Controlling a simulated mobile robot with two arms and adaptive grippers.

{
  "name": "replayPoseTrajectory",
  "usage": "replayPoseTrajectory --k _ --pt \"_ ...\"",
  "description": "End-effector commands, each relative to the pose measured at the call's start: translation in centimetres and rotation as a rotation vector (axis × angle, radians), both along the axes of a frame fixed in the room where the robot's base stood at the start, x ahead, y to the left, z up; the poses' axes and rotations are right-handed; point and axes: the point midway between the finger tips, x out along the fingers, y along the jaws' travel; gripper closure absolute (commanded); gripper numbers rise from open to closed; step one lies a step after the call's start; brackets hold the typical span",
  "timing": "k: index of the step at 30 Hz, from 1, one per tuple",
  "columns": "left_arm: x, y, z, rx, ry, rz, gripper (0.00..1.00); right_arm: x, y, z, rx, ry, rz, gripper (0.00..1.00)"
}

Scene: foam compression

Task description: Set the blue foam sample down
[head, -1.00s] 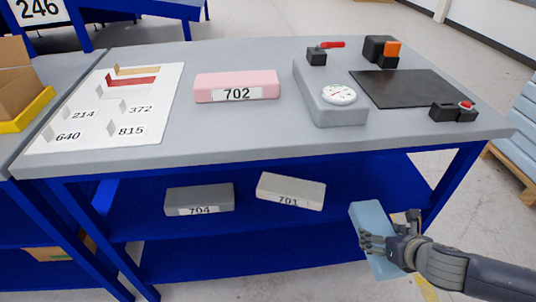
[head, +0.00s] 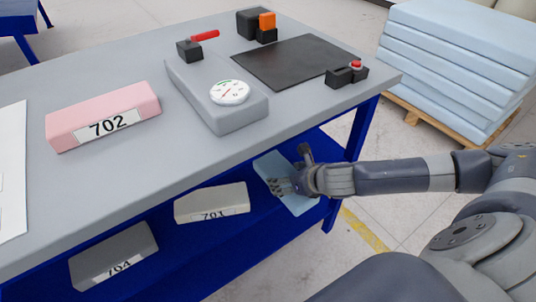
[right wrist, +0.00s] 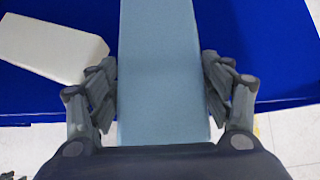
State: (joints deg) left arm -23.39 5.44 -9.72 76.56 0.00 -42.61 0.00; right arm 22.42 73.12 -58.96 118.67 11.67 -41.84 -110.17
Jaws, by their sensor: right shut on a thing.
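The blue foam sample (head: 301,205) is a light blue block held in my right gripper (head: 290,183), over the right end of the blue lower shelf (head: 225,252). In the right wrist view the blue foam sample (right wrist: 160,60) stands between the two fingers of my right gripper (right wrist: 160,95), which press on its sides. Whether its underside touches the shelf cannot be told. To its left on the shelf lies the off-white block 701 (head: 212,200), also in the right wrist view (right wrist: 48,48). My left gripper is not in view.
A grey block 704 (head: 115,258) lies further left on the shelf. The grey tabletop (head: 190,140) above carries the pink block 702 (head: 75,130), a gauge device (head: 215,100) and a black mat (head: 290,62). A blue table leg (head: 350,145) stands just right of the gripper.

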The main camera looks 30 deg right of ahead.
Motion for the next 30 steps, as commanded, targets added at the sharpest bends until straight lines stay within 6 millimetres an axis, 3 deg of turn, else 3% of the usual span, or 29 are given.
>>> replayPoseTrajectory --k 1,9,15,20,30 --pt "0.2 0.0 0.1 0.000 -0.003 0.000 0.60 1.5 -0.7 -0.1 0.000 -0.006 -0.005 0.44" --pt "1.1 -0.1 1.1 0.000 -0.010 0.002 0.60 8.0 -3.7 -0.7 0.002 -0.006 -0.004 0.44" --pt "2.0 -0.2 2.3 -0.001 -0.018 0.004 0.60 11.2 -5.2 -1.1 0.002 -0.003 -0.002 0.44" --pt "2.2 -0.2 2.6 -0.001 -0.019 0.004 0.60 12.0 -5.7 -1.4 0.000 0.000 0.000 0.44" --pt "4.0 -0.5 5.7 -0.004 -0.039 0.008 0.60 12.0 -5.6 -4.6 0.000 0.000 0.001 0.44"
